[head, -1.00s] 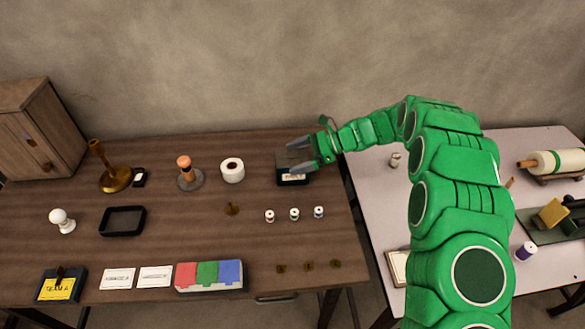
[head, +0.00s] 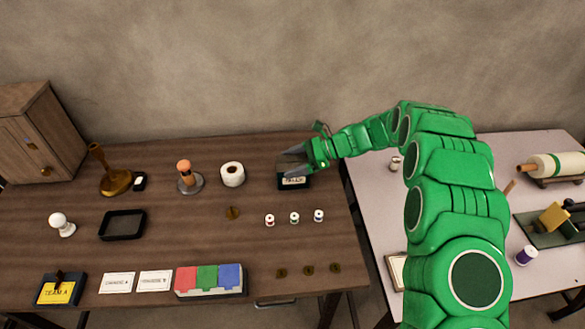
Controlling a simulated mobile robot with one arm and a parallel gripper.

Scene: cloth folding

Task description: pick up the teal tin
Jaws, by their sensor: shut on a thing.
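The teal tin (head: 294,183) is a small dark teal box with a white label on its front. It is at the back right of the brown wooden table in the head view. My gripper (head: 290,157) reaches in from the right and is shut on the tin. The fingers and wrist hide much of the tin's top and right side. I cannot tell whether its base is clear of the table.
The brown table's (head: 330,235) right edge is near, with a pale table (head: 375,215) beyond. A wall rises behind.

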